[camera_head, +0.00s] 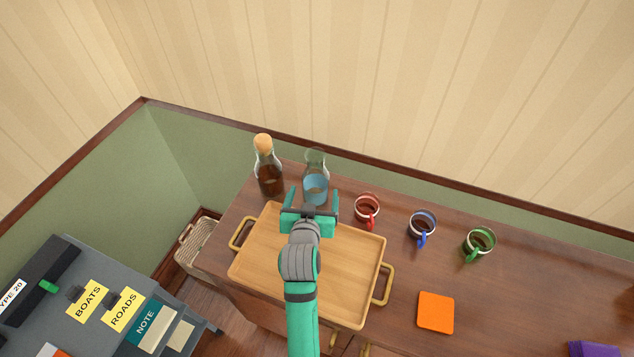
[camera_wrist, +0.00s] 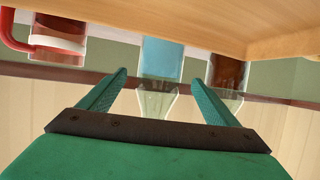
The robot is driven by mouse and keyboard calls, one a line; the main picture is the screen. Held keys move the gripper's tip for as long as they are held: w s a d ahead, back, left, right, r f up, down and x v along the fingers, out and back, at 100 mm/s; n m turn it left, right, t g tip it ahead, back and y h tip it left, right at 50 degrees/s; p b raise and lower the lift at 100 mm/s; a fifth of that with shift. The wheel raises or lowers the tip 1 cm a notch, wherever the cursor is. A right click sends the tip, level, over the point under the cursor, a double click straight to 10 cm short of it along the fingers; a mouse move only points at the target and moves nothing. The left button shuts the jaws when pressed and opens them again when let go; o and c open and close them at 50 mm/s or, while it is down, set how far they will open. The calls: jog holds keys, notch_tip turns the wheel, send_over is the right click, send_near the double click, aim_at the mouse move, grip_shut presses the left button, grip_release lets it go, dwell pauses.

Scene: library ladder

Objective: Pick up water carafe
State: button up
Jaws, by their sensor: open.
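The water carafe (camera_head: 316,184) is clear glass with blue water in its lower part. It stands upright near the back edge of the wooden cabinet top, behind the tray. My gripper (camera_head: 312,196) is open and empty over the tray's back edge, its fingers pointing at the carafe. In the wrist view, which is upside down, the carafe (camera_wrist: 162,62) appears ahead, between the lines of the two fingers (camera_wrist: 157,92). I cannot tell whether its near side is between the fingertips.
A brown bottle with a cork-coloured stopper (camera_head: 268,172) stands close left of the carafe. A red mug (camera_head: 367,208), blue mug (camera_head: 423,225) and green mug (camera_head: 480,243) stand to the right. The wooden tray (camera_head: 343,312) lies under my gripper. An orange square (camera_head: 435,312) lies right.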

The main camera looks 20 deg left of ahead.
aim_at(307, 166)
jog(key=shift+r+x, duration=0.2)
jog(key=shift+x, duration=2.9)
jog(key=shift+w, duration=0.1)
jog(key=c, duration=1.7)
jog(key=shift+r, duration=0.2)
jog(key=shift+c, duration=0.9)
jog(key=shift+r, duration=0.5)
notch_tip(307, 166, up, 3)
jog(key=shift+f, duration=0.2)
jog(key=s+r, duration=0.2)
jog(key=r, duration=0.1)
jog(key=s+a+r, duration=0.1)
jog(key=s+r, duration=0.2)
jog(key=shift+s, duration=0.25)
jog(key=s+a+r, duration=0.1)
jog(key=s+r, duration=0.2)
jog(key=s, duration=0.5)
jog(key=shift+a, duration=0.25)
